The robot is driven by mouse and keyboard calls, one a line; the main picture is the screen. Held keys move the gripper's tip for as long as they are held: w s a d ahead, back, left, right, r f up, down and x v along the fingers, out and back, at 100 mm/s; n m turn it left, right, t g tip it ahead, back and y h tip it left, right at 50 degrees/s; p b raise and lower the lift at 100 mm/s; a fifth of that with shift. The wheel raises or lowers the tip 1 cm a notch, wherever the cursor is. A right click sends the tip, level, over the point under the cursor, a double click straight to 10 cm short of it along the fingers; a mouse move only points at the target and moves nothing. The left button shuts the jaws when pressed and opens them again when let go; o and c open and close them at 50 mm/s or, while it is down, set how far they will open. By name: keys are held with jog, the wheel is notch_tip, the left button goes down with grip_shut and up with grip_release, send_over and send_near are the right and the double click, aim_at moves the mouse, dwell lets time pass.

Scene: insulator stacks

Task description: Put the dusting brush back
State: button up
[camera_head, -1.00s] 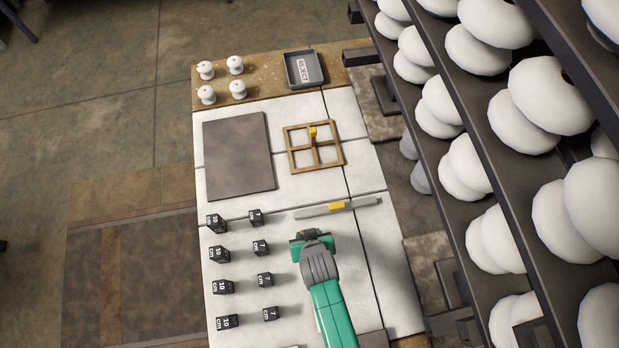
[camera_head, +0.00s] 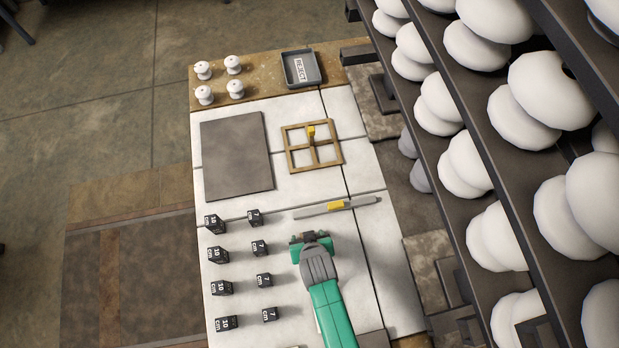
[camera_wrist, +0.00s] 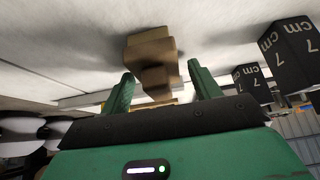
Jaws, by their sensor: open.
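My gripper (camera_wrist: 160,84) is open, with its green fingers spread apart in the wrist view. A brown, block-shaped object (camera_wrist: 152,52), probably the dusting brush, stands between and just beyond the fingertips, with a gap on either side. In the head view, my gripper (camera_head: 310,241) is low over the white worktop, and a small dark brown piece (camera_head: 308,236) shows at its tip. The rest of that piece is hidden under the gripper.
Several black 7 cm and 10 cm blocks (camera_head: 259,248) stand left of my gripper. A grey bar with a yellow grip (camera_head: 337,206), a wooden grid frame (camera_head: 291,148), a grey plate (camera_head: 236,155) and a reject tray (camera_head: 303,68) lie farther back. Insulator racks (camera_head: 470,110) border the right.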

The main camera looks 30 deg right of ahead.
jog(key=p+v, duration=0.2)
jog(key=v, duration=1)
jog(key=w+r+n+t, duration=0.1)
jog(key=w+r+t, duration=0.2)
jog(key=w+r, duration=0.55)
jog(key=w+r+t, duration=0.2)
jog(key=w+r, duration=0.4)
jog(key=r, duration=0.5)
jog(key=w+a+r+t, duration=0.2)
jog(key=w+r, duration=0.1)
jog(key=r, duration=0.6)
jog(key=w+a+r+t, duration=0.1)
jog(key=w+r+t, duration=0.15)
jog(key=r, duration=0.65)
jog(key=s+a+r+n+t, duration=0.1)
jog(key=s+a+r+t, duration=0.1)
jog(key=r, duration=0.9)
jog(key=s+a+r+n+t+y, duration=0.1)
jog(key=s+r+t, duration=0.3)
jog(key=r, duration=0.8)
jog(key=s+a+r+n+t+y, duration=0.1)
jog(key=s+a+r+t, duration=0.2)
jog(key=r, duration=0.9)
jog(key=shift+s+a, duration=0.3)
jog(key=shift+s, duration=0.25)
